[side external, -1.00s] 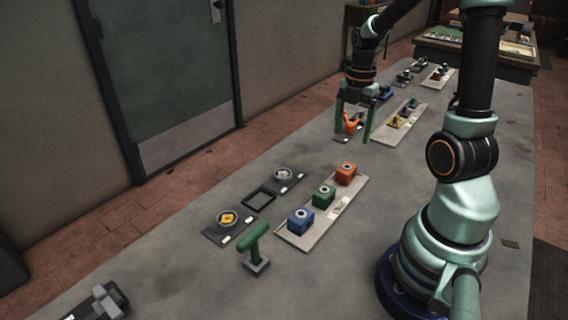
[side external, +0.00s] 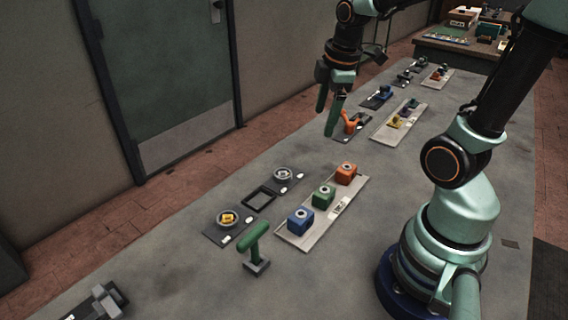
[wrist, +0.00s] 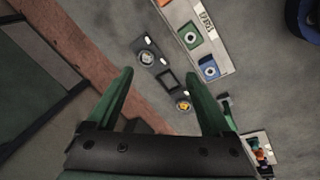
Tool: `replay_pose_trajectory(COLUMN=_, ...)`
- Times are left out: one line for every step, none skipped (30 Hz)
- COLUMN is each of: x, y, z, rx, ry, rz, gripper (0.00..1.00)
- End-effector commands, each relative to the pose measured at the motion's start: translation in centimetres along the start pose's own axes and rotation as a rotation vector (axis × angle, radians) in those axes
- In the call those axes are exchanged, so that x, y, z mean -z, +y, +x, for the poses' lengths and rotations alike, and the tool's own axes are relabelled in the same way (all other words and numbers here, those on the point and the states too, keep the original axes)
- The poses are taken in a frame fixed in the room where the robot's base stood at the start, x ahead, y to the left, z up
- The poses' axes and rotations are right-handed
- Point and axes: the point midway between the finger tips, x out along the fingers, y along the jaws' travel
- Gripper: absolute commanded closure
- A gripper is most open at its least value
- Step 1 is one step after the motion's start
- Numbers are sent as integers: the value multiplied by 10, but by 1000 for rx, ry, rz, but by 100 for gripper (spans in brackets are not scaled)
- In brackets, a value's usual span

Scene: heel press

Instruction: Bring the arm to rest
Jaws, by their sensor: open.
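My gripper (side external: 328,115) hangs above the long grey table, with its green fingers pointing down. In the wrist view my gripper (wrist: 158,92) has its two fingers wide apart, with nothing between them but the view of the table below. In the side view its fingers are near the orange part (side external: 352,121) on a dark plate; I cannot tell the height gap exactly. My arm bends over from its base at the right of the side view.
A green T-handled tool (side external: 254,240) stands upright in front. Bare table lies left of the dishes.

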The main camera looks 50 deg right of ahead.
Motion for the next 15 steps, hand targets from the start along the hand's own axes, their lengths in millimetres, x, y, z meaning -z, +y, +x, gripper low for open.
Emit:
replay_pose_trajectory(x=11, y=-7, z=-8, rx=-24, ry=23, rz=70, gripper=16)
replay_pose_trajectory(x=16, y=-12, z=-11, rx=-34, ry=36, rz=122, gripper=16)
replay_pose_trajectory(x=23, y=-17, z=-16, rx=-47, ry=56, rz=191, gripper=16)
replay_pose_trajectory(x=27, y=-22, z=-19, rx=-55, ry=72, rz=242, gripper=16)
replay_pose_trajectory(x=32, y=-26, z=-23, rx=-62, ry=89, rz=295, gripper=16)
replay_pose_trajectory(x=38, y=-33, z=-27, rx=-68, ry=112, rz=364, gripper=16)
replay_pose_trajectory(x=42, y=-37, z=-30, rx=-72, ry=131, rz=414, gripper=16)
replay_pose_trajectory(x=46, y=-42, z=-33, rx=-74, ry=148, rz=464, gripper=16)
replay_pose_trajectory(x=51, y=-47, z=-37, rx=-74, ry=172, rz=527, gripper=16)
replay_pose_trajectory(x=54, y=-52, z=-39, rx=-73, ry=189, rz=571, gripper=16)
replay_pose_trajectory(x=57, y=-56, z=-41, rx=-70, ry=204, rz=614, gripper=16)
replay_pose_trajectory(x=60, y=-60, z=-44, rx=-67, ry=224, rz=663, gripper=16)
replay_pose_trajectory(x=62, y=-63, z=-45, rx=-63, ry=236, rz=698, gripper=16)
replay_pose_trajectory(x=64, y=-66, z=-46, rx=-59, ry=247, rz=728, gripper=16)
replay_pose_trajectory(x=66, y=-69, z=-48, rx=-55, ry=260, rz=763, gripper=16)
